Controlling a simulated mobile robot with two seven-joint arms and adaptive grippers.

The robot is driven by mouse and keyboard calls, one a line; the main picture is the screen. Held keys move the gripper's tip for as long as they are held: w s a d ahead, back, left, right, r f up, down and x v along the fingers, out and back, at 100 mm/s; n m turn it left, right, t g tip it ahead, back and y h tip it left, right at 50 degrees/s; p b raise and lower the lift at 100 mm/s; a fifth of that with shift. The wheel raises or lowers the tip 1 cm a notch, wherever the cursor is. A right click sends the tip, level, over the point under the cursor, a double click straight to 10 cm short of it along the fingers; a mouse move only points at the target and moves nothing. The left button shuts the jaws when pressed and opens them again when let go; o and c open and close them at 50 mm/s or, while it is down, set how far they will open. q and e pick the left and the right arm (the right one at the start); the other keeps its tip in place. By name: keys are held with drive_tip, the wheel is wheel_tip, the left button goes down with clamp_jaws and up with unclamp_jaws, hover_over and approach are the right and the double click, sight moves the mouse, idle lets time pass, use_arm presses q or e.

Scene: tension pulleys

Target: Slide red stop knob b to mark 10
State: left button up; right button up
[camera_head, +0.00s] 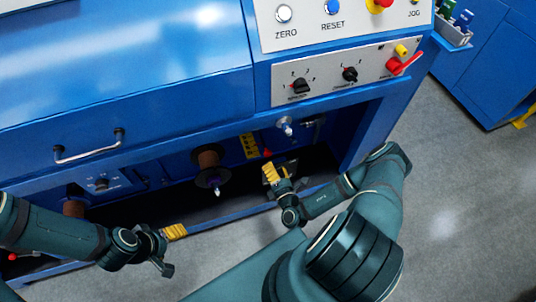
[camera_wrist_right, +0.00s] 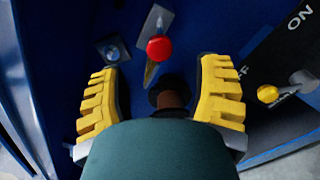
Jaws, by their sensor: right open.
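A red round knob (camera_wrist_right: 159,48) stands on a small metal piece in the right wrist view. It lies just beyond the gap between my right fingertips and looks untouched. It also shows as a small red spot (camera_head: 267,153) in the head view, inside the machine's lower recess. My right gripper (camera_wrist_right: 161,72) is open and empty, its yellow fingers on either side of the view. In the head view my right gripper (camera_head: 271,174) is just below the red spot. My left gripper (camera_head: 176,232) is at the lower left, away from the knob; its opening is unclear. I cannot read a letter b or a mark 10.
A yellow marked strip (camera_head: 250,145) and a brown spool (camera_head: 208,160) sit left of the knob. A metal fitting (camera_wrist_right: 113,49) is beside the knob. A yellow-tipped lever (camera_wrist_right: 268,94) with ON lettering is at the right. The recess's upper edge (camera_head: 320,108) overhangs.

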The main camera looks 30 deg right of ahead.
sight(269, 155)
drive_tip(key=b+x, duration=0.1)
drive_tip(key=x, duration=0.6)
clamp_jaws()
